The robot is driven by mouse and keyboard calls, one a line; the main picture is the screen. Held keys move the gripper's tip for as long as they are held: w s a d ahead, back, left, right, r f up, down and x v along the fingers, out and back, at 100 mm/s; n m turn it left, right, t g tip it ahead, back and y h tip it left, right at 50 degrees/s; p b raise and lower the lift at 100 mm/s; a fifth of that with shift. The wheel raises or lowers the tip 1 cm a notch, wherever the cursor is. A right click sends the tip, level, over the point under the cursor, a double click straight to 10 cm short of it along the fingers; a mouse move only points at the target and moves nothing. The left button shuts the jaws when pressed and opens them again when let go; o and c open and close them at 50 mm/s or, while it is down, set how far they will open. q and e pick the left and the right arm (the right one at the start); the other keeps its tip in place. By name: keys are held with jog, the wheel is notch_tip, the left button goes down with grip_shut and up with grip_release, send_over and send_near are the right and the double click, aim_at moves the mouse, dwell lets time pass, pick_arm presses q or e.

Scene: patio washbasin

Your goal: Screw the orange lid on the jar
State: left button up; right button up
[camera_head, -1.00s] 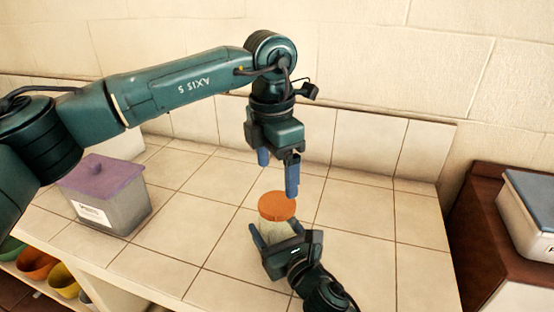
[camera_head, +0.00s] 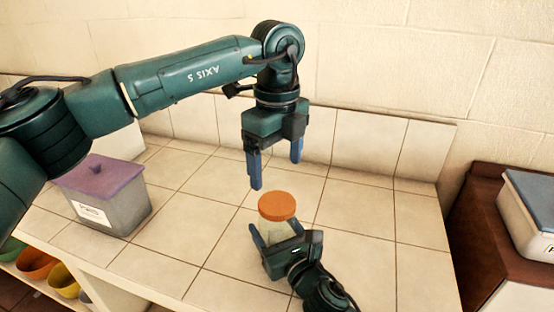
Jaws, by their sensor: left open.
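The orange lid (camera_head: 277,206) sits on top of the jar (camera_head: 277,232), which stands upright on the tiled counter. Whether the lid is threaded tight cannot be seen. My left gripper (camera_head: 276,174) is open and empty, pointing down above and slightly behind the lid, apart from it. My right gripper (camera_head: 276,236) is low at the front of the jar, with a finger on the jar's left side. Its body hides the lower jar and its other finger, so its grip cannot be told for certain.
A grey box with a purple lid (camera_head: 98,176) stands at the left of the counter (camera_head: 190,215). Coloured pots (camera_head: 38,264) sit on a shelf below. A blue-topped white container (camera_head: 530,205) is at the right. The counter right of the jar is clear.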

aim_at(277, 202)
dwell(0.4)
pick_arm(q)
jog(key=shift+f, duration=4)
